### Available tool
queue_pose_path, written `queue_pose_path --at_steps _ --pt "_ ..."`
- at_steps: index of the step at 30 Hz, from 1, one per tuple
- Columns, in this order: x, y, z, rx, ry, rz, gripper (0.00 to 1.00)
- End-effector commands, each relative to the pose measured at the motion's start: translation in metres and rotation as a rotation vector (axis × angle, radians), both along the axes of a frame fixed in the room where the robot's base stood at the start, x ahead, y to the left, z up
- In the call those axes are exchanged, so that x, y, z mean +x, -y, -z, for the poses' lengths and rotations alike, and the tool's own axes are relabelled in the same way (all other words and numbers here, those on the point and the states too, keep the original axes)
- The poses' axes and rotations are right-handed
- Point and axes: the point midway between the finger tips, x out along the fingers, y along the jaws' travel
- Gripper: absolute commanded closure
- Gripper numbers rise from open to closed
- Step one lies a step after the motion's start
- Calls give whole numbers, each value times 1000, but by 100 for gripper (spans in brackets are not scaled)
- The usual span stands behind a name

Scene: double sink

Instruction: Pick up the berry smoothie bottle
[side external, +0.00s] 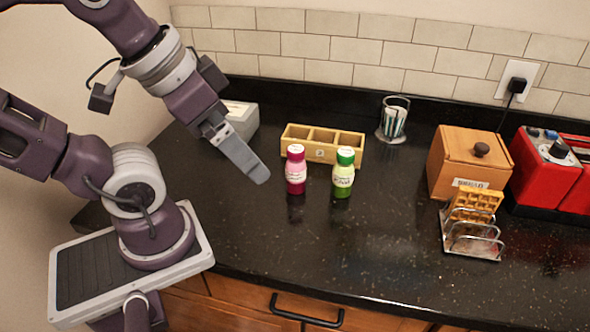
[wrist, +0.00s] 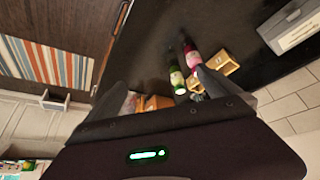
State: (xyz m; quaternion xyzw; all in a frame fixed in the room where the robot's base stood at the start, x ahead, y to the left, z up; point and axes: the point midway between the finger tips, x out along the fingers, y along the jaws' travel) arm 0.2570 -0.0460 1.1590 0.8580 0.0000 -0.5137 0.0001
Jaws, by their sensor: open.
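In the wrist view the pink bottle (wrist: 192,55) shows near the right finger and the green bottle (wrist: 178,82) lies between the fingers' lines. The fingers (wrist: 160,80) are spread; the far finger is hidden in the side view.
The wooden divided box (side external: 322,155) is close behind the bottles. A glass (side external: 396,103), a wooden bread box (side external: 465,165), a wire rack with waffles (side external: 472,240) and a red toaster (side external: 545,172) stand to the right. The front middle counter is clear.

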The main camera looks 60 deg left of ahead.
Motion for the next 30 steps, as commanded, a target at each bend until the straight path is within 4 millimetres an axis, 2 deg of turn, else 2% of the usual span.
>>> queue_pose_path --at_steps 14,15,20,28,30 --pt "0 0 0 0 0 0 0" --pt "0 0 0 0 0 0 2" --pt "0 0 0 0 0 0 32" --pt "0 0 0 0 0 0 32" --pt "1 0 -8 0 3 0 32"
